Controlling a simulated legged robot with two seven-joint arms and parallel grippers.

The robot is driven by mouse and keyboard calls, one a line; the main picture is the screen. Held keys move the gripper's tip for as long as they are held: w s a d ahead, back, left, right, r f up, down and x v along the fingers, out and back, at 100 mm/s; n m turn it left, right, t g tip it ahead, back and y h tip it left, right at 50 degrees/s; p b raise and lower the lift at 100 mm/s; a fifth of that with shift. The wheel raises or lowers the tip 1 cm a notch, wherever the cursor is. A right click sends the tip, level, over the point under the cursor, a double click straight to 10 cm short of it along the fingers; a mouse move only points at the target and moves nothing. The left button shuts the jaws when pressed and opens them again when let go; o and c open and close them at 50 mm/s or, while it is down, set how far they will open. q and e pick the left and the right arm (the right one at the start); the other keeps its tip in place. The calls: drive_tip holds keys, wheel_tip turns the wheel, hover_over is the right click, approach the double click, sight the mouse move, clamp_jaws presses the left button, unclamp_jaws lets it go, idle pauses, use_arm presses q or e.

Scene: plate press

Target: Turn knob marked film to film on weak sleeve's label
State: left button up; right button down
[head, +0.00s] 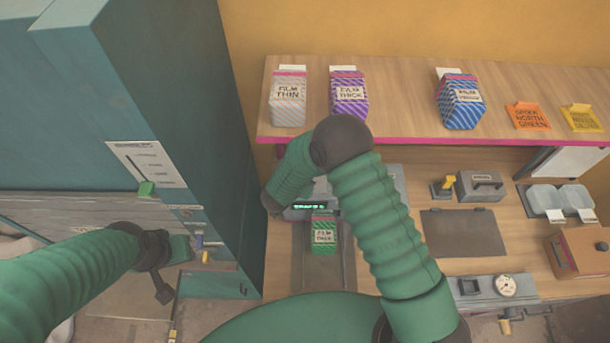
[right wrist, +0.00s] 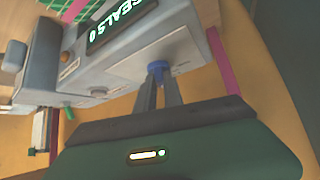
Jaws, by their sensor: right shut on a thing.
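In the right wrist view my right gripper (right wrist: 160,84) is shut on a small blue knob (right wrist: 157,67) on the side of a grey machine (right wrist: 130,55). The machine's display (right wrist: 118,22) shows green text reading about "SEALS 0". In the head view the machine's lit display (head: 309,207) shows beside my right wrist; the knob and right fingers are hidden there. A green sleeve (head: 323,238) lies in front of the machine, its label reading about "FILM THICK". My left gripper (head: 163,283) hangs at the lower left, near the teal cabinet; its jaw state is unclear.
A shelf (head: 400,95) above holds a grey "FILM THIN" pack (head: 288,105), a purple "FILM THICK" pack (head: 349,100), a blue striped pack (head: 459,105) and orange (head: 528,118) and yellow (head: 580,120) cards. A teal cabinet (head: 200,110) stands left. A gauge (head: 504,286) sits lower right.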

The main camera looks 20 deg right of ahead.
drive_tip(key=m, duration=0.1)
drive_tip(key=m+g+h, duration=0.1)
drive_tip(key=shift+w+a+m, duration=0.15)
drive_tip(key=shift+w+m, duration=0.15)
drive_tip(key=shift+m, duration=0.1)
drive_tip(key=shift+w+a+m+g+h+b, duration=0.15)
drive_tip(key=shift+m+g+h+b, duration=0.35)
drive_tip(key=shift+m+g+h, duration=0.55)
drive_tip(key=shift+m+y, duration=0.25)
drive_tip(key=shift+m, duration=0.2)
drive_tip(key=c, duration=1.8)
unclamp_jaws()
drive_tip(key=o, duration=0.3)
drive_tip(key=shift+w+f, duration=0.15)
drive_tip(key=shift+w, duration=0.05)
drive_tip(key=shift+o, duration=0.2)
drive_tip(key=shift+s, duration=0.15)
